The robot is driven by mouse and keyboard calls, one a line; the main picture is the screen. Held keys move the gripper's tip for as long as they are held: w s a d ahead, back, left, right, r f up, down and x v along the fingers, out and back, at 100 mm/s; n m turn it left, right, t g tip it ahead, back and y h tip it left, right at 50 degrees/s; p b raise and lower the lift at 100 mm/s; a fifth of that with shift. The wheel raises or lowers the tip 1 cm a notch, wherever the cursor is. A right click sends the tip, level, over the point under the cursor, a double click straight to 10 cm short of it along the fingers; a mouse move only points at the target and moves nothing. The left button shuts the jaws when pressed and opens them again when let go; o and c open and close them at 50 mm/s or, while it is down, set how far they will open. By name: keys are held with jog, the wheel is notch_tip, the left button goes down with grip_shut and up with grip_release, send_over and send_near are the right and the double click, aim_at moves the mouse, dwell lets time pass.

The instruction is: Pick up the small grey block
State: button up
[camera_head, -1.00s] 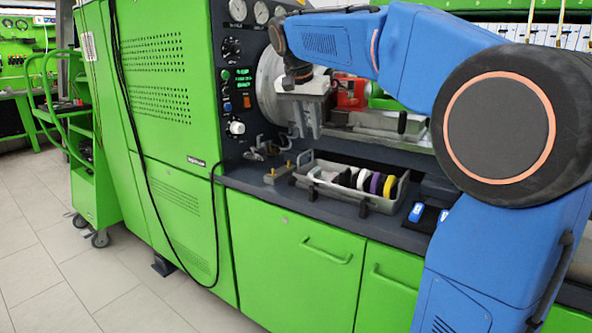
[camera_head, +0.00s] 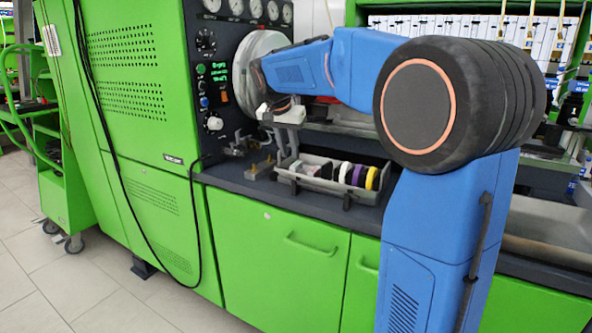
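A small grey block (camera_head: 260,169) with brass-coloured pins on top stands on the dark bench top, left of the grey tray. I take it as the task's block, though it is small in view. My gripper (camera_head: 288,152) hangs from my blue arm, pointing down, above and to the right of the block and near the back left of the tray. Its two fingers look apart with nothing seen between them. It does not touch the block.
The grey tray (camera_head: 318,184) holds several round discs in white, black, purple and yellow. Metal fittings (camera_head: 238,146) stand behind the block by the gauge panel. A large round grey disc (camera_head: 243,62) is behind my arm. The bench's front edge runs just before the block.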

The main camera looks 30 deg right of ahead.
aim_at(293, 166)
jog(key=shift+s+x, duration=0.2)
jog(key=shift+x, duration=2.65)
grip_shut()
